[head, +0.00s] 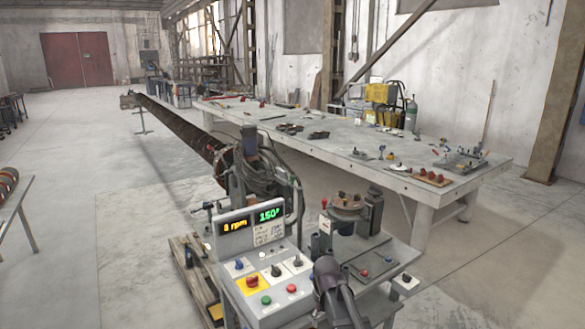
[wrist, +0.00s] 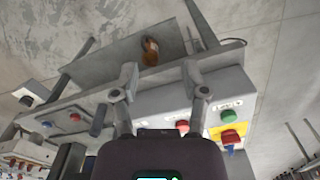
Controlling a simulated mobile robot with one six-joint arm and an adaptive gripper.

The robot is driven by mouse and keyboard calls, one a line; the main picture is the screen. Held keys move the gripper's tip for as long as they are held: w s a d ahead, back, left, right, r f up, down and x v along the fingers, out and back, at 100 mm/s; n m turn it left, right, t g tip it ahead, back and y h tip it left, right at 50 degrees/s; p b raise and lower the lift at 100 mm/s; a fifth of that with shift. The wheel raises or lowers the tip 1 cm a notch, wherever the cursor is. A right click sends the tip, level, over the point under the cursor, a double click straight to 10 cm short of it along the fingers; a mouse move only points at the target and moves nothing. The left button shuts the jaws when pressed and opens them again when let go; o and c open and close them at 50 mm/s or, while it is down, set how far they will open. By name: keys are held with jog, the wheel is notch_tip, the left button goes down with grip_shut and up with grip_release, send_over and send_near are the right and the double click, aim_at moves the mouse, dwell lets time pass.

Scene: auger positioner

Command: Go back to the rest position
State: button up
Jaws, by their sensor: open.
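My gripper (wrist: 159,70) is open in the wrist view, its two fingers apart with nothing held between them. The control panel (head: 263,283) stands in front in the head view, with a blue knob, black knobs, a yellow-backed red button, and green and red buttons. Its display (head: 251,220) reads 8 rpm and 150° in the head view. In the wrist view the panel (wrist: 157,103) lies below and beyond the fingers. A dark grey part of my arm shows at the panel's right edge in the head view; my fingers cannot be made out there.
The long dark auger (head: 180,125) runs back from behind the panel. A long grey workbench (head: 350,155) with tools and fittings stands to the right. A small side table (head: 375,262) adjoins the panel. A wooden pallet (head: 190,262) lies at its left. The floor at left is largely clear.

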jog(key=s+d+f+m+b, duration=0.3)
jog(key=s+d, duration=0.5)
jog(key=s, duration=0.4)
jog(key=shift+f, duration=0.65)
jog(key=shift+s+a, duration=0.1)
dwell(1.0)
